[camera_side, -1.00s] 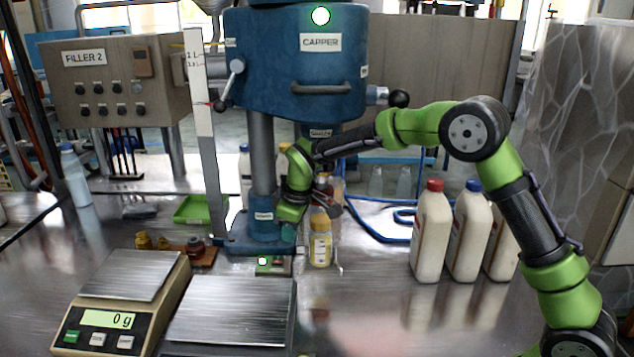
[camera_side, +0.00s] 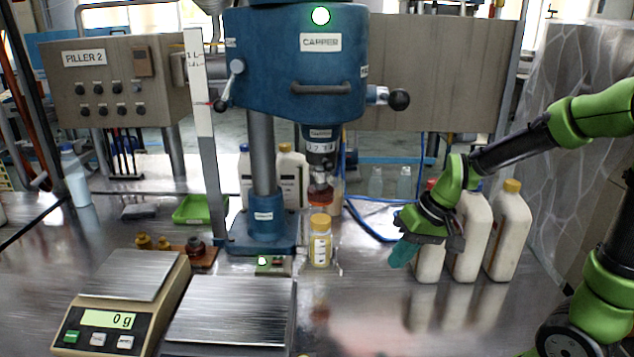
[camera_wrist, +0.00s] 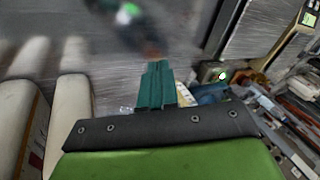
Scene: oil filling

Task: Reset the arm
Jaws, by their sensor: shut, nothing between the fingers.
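My gripper (camera_side: 402,256) is at the right of the side view, in front of the white bottles and above the table. Its teal fingers are shut and hold nothing. The fingers also show together in the wrist view (camera_wrist: 155,84). The capper's head (camera_side: 320,190) hangs above the bottle.
White bottles (camera_side: 506,235) stand close behind and beside my gripper. A scale reading 0 g (camera_side: 108,318) and a metal plate (camera_side: 228,315) are at front left. A green tray (camera_side: 192,209) lies behind them. The table's front middle is clear.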

